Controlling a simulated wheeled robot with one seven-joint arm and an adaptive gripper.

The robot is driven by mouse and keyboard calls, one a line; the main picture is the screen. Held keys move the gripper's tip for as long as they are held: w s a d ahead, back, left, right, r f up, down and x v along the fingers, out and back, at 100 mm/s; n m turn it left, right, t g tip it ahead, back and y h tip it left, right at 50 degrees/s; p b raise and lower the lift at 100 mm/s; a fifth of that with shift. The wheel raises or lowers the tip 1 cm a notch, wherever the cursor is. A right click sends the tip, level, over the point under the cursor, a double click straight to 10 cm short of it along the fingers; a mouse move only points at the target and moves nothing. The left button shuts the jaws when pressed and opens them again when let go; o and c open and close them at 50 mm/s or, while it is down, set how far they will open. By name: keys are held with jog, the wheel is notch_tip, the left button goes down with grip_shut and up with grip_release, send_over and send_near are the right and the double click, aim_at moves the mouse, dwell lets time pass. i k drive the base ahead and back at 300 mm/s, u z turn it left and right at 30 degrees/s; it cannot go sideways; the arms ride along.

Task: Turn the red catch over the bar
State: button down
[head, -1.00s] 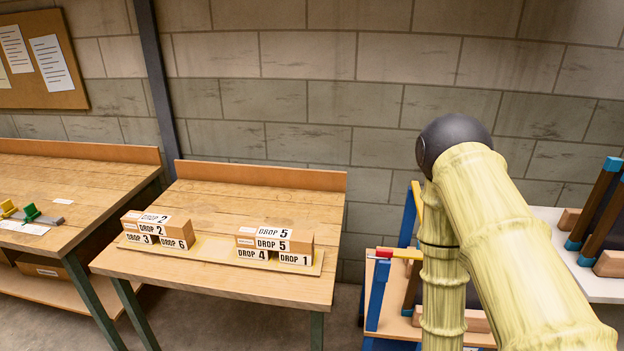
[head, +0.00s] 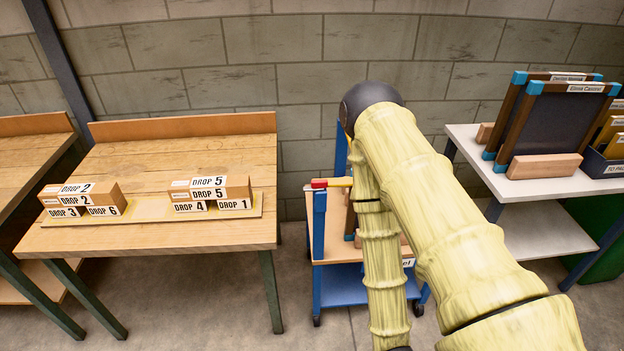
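A small red catch (head: 319,184) sits at the top of the blue post (head: 319,222) of a blue wheeled trolley, left of my arm in the head view. A yellow bar (head: 339,182) runs right from the catch and passes behind my arm. At this size I cannot tell whether the catch lies over the bar. My arm stands in front of the trolley and hides much of it. My gripper is outside the picture.
A wooden bench (head: 160,165) with labelled DROP boxes (head: 212,188) stands left of the trolley. A white shelf unit (head: 560,186) with framed boards (head: 555,125) stands right. Bare floor (head: 215,300) shows below the bench. A block wall closes the back.

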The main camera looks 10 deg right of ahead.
aim_at(317, 185)
jog(key=k, duration=1.3)
jog(key=u, duration=0.7)
jog(key=i, duration=1.65)
jog(key=z, duration=0.55)
